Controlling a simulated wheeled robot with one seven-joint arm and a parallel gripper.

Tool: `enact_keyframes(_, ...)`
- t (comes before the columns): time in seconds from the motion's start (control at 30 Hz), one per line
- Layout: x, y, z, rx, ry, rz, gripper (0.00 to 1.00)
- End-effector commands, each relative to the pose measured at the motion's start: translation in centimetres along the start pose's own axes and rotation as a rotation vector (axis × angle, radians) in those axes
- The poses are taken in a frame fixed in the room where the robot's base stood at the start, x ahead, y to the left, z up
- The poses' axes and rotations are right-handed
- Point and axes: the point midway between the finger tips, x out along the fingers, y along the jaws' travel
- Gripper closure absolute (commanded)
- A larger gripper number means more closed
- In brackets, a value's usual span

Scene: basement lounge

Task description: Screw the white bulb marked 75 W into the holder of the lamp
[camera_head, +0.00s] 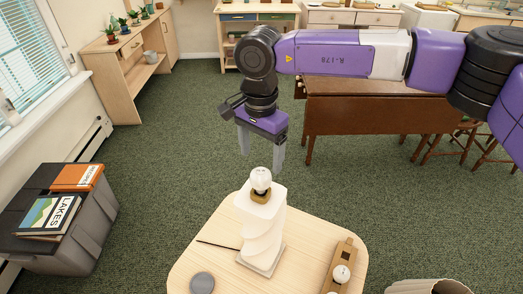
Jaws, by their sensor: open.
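The lamp (262,222) has a white twisted body on a square base and stands upright on the light wooden table. A brass-coloured holder (260,197) is at its top. A pale bulb (261,175) sits upright at the holder; I cannot tell how firmly it is seated. Another white bulb (341,273) stands in a wooden block (346,254) at the table's right. No wattage marking is readable on either bulb. My gripper (262,162) is open and empty, fingers pointing down, close to the bulb at the lamp's top. The contact and depth between them are unclear.
The small table (215,238) also holds a dark grey disc (202,283) and a thin dark rod or cord (217,245). A bin (428,286) is at bottom right. A grey box with books (75,240) stands left. A brown table (370,105) is behind my arm.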

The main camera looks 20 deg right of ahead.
Motion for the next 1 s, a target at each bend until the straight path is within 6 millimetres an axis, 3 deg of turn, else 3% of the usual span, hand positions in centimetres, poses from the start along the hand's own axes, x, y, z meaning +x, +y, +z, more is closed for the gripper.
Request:
enact_keyframes(0.17, 1.0, 0.1, 0.1, -0.025, -0.003, 0.004, 0.21)
enact_keyframes(0.6, 6.8, 0.1, 0.3, -0.022, -0.007, 0.002, 0.21)
enact_keyframes(1.0, 7.8, 0.1, 0.3, -0.022, -0.006, 0.001, 0.21)
